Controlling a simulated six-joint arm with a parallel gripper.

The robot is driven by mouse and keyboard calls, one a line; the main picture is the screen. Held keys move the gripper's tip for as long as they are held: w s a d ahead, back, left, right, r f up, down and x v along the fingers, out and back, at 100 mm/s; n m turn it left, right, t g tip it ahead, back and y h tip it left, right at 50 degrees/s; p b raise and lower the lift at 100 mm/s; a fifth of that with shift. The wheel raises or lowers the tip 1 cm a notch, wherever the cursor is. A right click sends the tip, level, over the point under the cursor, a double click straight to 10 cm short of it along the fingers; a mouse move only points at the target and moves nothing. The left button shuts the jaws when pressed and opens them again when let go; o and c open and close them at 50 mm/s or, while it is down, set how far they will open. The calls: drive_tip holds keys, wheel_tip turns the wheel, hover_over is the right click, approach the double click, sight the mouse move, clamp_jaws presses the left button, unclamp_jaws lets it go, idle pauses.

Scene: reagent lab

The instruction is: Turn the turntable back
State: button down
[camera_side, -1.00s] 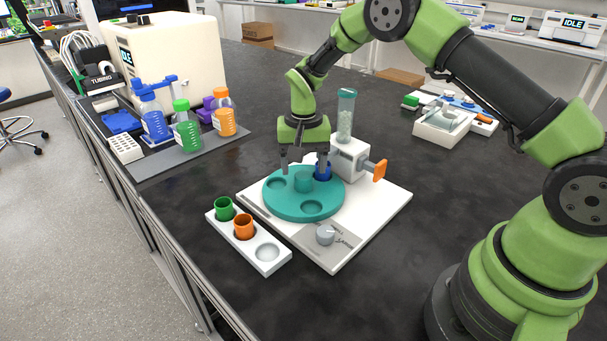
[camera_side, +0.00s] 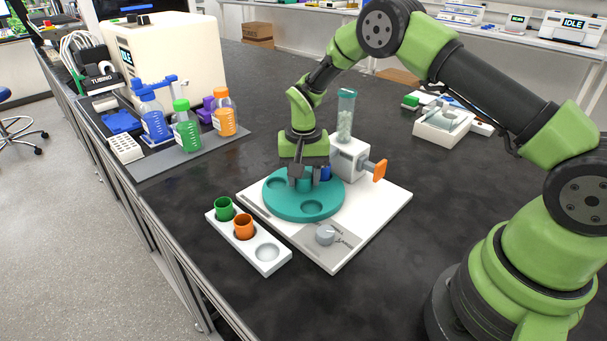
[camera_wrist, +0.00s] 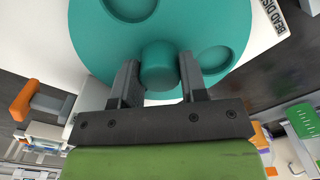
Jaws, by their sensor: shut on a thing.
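The teal turntable (camera_side: 290,208) sits on a white base plate (camera_side: 378,217). It has round recesses and a raised central knob, which shows in the wrist view (camera_wrist: 159,66). My gripper (camera_side: 304,182) is down over the middle of the turntable, shut on the knob with one finger on each side. The dark blue cup (camera_side: 326,173) sits at the turntable's back right, partly hidden behind my gripper. An empty recess (camera_side: 311,207) faces the front. In the wrist view the turntable (camera_wrist: 100,50) fills the upper middle.
A bead dispenser with a clear tube (camera_side: 345,120) and an orange handle (camera_side: 380,170) stands behind the turntable. A white rack (camera_side: 270,265) holds a green cup (camera_side: 224,208) and an orange cup (camera_side: 243,226). Bottles (camera_side: 186,130) stand back left.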

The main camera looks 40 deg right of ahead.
drive_tip(key=shift+n, duration=12)
drive_tip(key=c, duration=0.7)
unclamp_jaws()
drive_tip(key=shift+o, duration=0.2)
